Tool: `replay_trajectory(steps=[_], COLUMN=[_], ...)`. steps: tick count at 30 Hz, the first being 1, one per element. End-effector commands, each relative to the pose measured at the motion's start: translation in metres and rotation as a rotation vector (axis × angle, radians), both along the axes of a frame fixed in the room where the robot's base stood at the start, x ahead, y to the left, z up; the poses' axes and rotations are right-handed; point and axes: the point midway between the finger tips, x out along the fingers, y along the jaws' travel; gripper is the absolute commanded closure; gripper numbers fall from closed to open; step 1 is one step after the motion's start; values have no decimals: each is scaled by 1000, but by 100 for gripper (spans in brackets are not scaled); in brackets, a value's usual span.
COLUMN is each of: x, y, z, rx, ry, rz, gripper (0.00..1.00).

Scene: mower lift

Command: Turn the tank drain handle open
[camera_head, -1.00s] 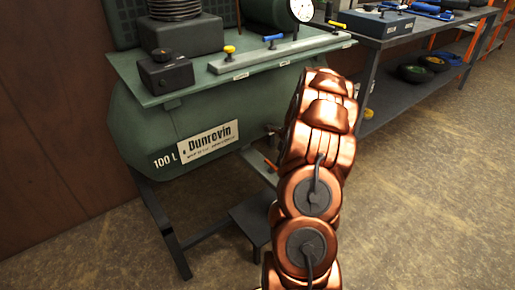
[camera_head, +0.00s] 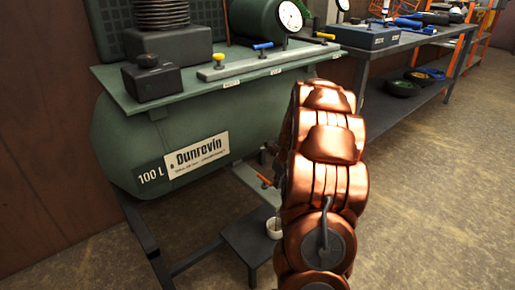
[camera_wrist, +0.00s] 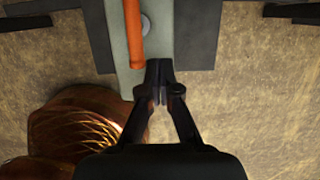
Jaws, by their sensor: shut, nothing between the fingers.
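The orange drain handle (camera_head: 266,181) shows low at the right end of the green tank (camera_head: 120,150), just left of my copper arm. In the wrist view the orange handle (camera_wrist: 133,35) runs down from the top edge, over a pale grey-green strip with a round grey fitting beside it. My gripper (camera_wrist: 159,78) is shut and empty. Its tips are just below and right of the handle's lower end in that view; whether they touch it I cannot tell. In the head view the gripper is hidden behind my arm.
A white cup (camera_head: 275,228) stands on a low dark stand (camera_head: 248,238) below the tank's right end. The tank's dark legs stand nearby. Open floor (camera_head: 440,190) lies to the right.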

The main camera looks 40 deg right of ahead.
Motion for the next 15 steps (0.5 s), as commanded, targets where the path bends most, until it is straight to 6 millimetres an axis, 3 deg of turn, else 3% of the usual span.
replay_trajectory(steps=[4, 15], x=[-17, -33], y=[0, -1], z=[4, 59], rx=[0, -3], ry=[0, -2], rz=[-2, -1], gripper=[100, 100])
